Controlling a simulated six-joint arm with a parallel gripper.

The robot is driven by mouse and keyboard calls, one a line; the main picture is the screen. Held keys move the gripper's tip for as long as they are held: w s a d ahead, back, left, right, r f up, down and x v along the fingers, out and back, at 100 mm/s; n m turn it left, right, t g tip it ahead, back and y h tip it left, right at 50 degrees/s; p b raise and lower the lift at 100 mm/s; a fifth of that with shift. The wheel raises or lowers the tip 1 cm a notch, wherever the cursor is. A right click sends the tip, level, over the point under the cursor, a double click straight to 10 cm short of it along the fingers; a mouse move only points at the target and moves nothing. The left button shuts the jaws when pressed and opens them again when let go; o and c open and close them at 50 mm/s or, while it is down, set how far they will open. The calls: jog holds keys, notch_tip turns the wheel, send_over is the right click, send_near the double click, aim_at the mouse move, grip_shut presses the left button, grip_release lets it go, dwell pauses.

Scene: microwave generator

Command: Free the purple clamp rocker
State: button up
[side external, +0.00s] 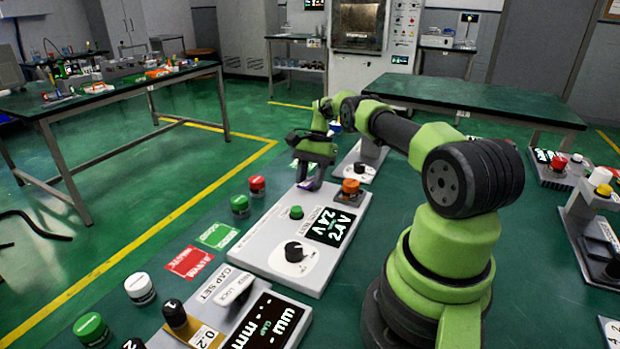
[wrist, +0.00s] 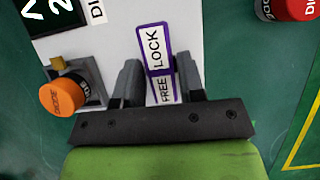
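The purple clamp rocker (wrist: 155,48) shows in the wrist view as a white plate with a purple border, marked LOCK on its far part and FREE on its near part. My gripper (wrist: 158,62) is open, with one finger on each side of the rocker and visible gaps between. Whether the fingertips touch the panel cannot be told. In the side view my gripper (side external: 309,184) points down at the far end of the grey panel (side external: 262,250). A small patch of purple shows by the fingertips; the rest of the rocker is hidden there.
A display (side external: 330,227) reads 2.4V. Red (side external: 257,184) and green (side external: 240,204) caps stand left of the panel. Another panel with a display (side external: 268,322) lies nearer.

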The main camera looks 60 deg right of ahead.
aim_at(310, 180)
jog(key=shift+o, duration=1.1)
notch_tip(310, 180, up, 10)
jog(key=shift+r, duration=0.1)
jog(key=s+a+r+n+t+h, duration=0.15)
jog(key=a+r+n+h, duration=0.4)
jog(key=a+r, duration=1.2)
jog(key=s+a+n+t+y, duration=0.1)
jog(key=s+a+n+t, duration=0.1)
jog(key=s+a+n, duration=0.2)
jog(key=s+a+n+t+y, duration=0.1)
jog(key=s+a+n+t, duration=0.2)
jog(key=s+a, duration=0.4)
jog(key=s+n, duration=0.1)
jog(key=s, duration=0.3)
jog(key=shift+r+t, duration=0.35)
